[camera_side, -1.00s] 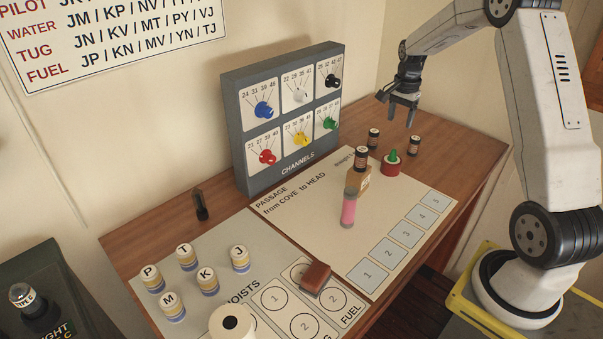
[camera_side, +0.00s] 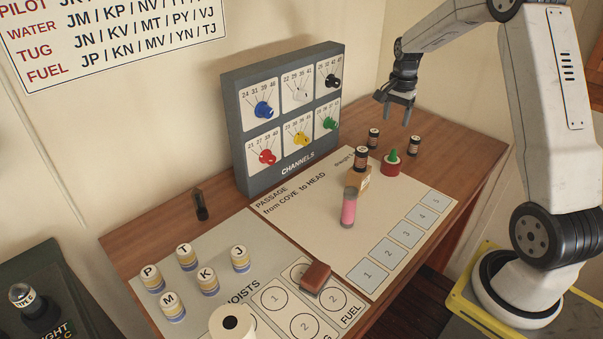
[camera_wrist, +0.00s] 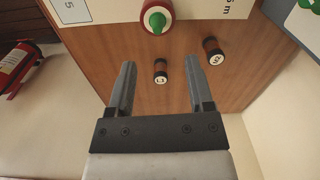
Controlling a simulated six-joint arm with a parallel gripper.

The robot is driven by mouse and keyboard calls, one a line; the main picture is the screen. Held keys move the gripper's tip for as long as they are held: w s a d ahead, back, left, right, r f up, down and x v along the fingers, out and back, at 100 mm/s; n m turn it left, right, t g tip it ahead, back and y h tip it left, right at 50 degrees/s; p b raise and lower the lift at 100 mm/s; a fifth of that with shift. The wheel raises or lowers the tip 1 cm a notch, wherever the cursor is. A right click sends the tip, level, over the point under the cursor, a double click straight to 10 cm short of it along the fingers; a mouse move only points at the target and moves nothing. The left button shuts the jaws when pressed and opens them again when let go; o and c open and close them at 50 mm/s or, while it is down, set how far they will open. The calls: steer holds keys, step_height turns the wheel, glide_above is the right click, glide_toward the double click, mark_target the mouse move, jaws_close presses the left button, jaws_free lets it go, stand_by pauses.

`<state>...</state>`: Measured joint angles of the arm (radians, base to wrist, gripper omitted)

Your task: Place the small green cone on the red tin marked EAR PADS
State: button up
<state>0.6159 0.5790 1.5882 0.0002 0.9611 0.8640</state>
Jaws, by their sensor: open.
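The small green cone (camera_side: 394,156) stands upright on the red tin (camera_side: 391,169) on the desk, near the back right of the white passage sheet. From above, in the wrist view, the cone (camera_wrist: 157,20) sits on the pale top of the red tin (camera_wrist: 147,29), roughly at its middle. No EAR PADS marking is readable on the tin. My gripper (camera_side: 398,119) is open and empty, raised in the air above and apart from the tin. In the wrist view, my gripper's fingers (camera_wrist: 159,63) are spread, with the tin beyond their tips.
Two small dark jars (camera_side: 373,139) (camera_side: 413,146) stand near the tin. A wooden block (camera_side: 359,179) carries another dark jar (camera_side: 361,158), beside a pink cylinder (camera_side: 348,210). The channels panel (camera_side: 285,120) stands at the back. The sheet's numbered squares (camera_side: 403,236) are clear.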

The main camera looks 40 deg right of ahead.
steer(key=s+a+n+t, duration=0.1)
steer(key=s+a+n, duration=0.2)
steer(key=a+n, duration=1)
steer(key=s+a+f+n, duration=0.1)
steer(key=s+a+n, duration=0.1)
steer(key=s+a, duration=0.3)
steer(key=s+a+f+n+t, duration=0.1)
steer(key=s+a, duration=0.3)
steer(key=a, duration=0.7)
steer(key=shift+s+f+n, duration=0.35)
steer(key=shift+f+n, duration=0.15)
